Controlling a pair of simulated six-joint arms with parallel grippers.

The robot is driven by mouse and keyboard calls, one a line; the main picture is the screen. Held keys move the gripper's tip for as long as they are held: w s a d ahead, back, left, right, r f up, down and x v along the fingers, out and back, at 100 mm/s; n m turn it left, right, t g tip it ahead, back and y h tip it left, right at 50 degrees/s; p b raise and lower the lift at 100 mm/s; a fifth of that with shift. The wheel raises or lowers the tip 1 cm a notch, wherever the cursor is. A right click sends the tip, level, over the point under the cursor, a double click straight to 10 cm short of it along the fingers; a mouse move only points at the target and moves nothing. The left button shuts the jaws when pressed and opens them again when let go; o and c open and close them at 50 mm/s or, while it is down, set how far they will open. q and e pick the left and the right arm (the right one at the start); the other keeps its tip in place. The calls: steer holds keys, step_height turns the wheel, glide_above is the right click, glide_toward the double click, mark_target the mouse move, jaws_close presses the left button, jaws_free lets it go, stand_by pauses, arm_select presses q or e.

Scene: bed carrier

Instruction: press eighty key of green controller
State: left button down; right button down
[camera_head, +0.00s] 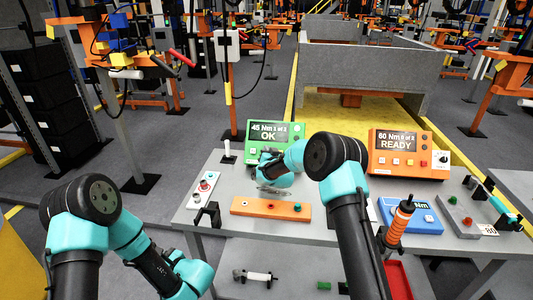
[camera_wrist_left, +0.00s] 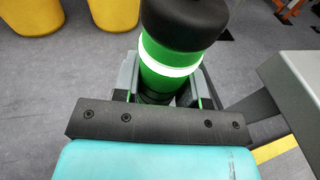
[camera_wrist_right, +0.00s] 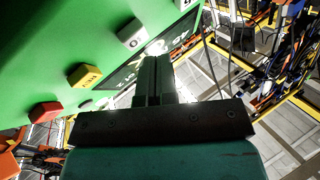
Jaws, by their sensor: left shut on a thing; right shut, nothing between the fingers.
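The green controller (camera_head: 284,128) stands at the back of the table, with "45 Nm" and "OK" on its screen. My right wrist hides part of its key panel. In the right wrist view its green face (camera_wrist_right: 55,65) fills the upper left, with a red key (camera_wrist_right: 45,112), a yellow key (camera_wrist_right: 85,75) and a white key (camera_wrist_right: 132,33). My right gripper (camera_wrist_right: 152,62) is shut and empty, its tips close to the panel beside the screen. I cannot tell whether they touch. My left gripper (camera_wrist_left: 160,85) is shut on a green tool (camera_wrist_left: 170,65) with a black cap and glowing ring.
An orange controller (camera_head: 400,152) reading "60 Nm" and "READY" stands to the right. An orange plate (camera_head: 285,208), a blue device (camera_head: 410,215), an orange-handled tool (camera_head: 401,222) and a switch box (camera_head: 204,188) are on the grey table (camera_head: 340,240).

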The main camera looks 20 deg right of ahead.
steer(key=shift+w+d+f, duration=0.25)
steer(key=shift+w+f, duration=0.35)
steer(key=shift+w, duration=0.05)
stand_by(1.3)
steer(key=shift+r, duration=0.1)
steer(key=shift+s+a+r, duration=0.25)
steer(key=shift+s+r, duration=0.25)
steer(key=shift+s, duration=0.15)
stand_by(0.4)
steer(key=shift+s+a+r, duration=0.25)
steer(key=shift+s+r, duration=0.25)
steer(key=shift+s, duration=0.1)
steer(key=shift+s+a+r, duration=0.3)
steer(key=shift+s+r, duration=0.25)
steer(key=shift+s, duration=0.05)
steer(key=shift+s+a+r, duration=0.25)
steer(key=shift+s+r, duration=0.25)
steer(key=shift+s, duration=0.1)
